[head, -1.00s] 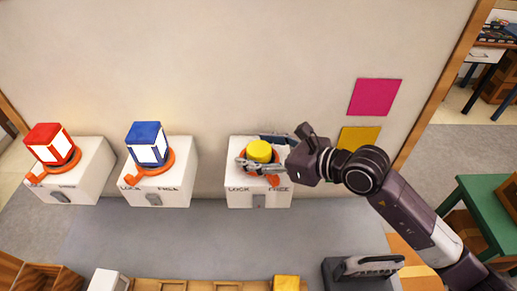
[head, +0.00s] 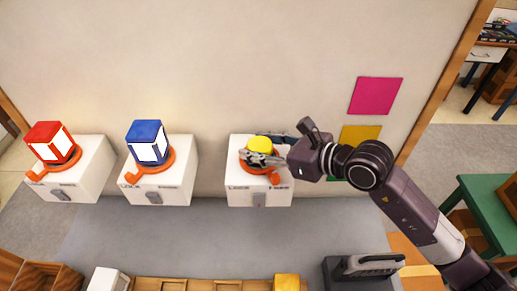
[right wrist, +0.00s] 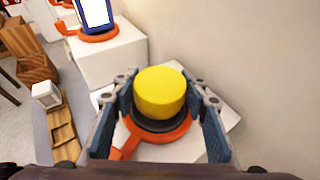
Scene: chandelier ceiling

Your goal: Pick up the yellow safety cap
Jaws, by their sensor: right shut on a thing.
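The yellow safety cap (head: 259,144) is a short round cylinder on top of the right-hand white box (head: 258,193). An orange ring with a handle (right wrist: 175,138) surrounds a dark base under the cap. The cap also shows upright in the right wrist view (right wrist: 159,92). My right gripper (head: 262,151) reaches in from the right and is shut on the cap, with one finger on each side of it. The cap sits at or just above its dark base; I cannot tell whether there is a gap. My left gripper is out of view.
Two more white boxes stand to the left, with a blue lamp (head: 148,142) and a red lamp (head: 53,143). A wall (head: 220,60) rises close behind. A yellow block (head: 287,282) and a dark device (head: 362,270) are at the front. The grey surface between is clear.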

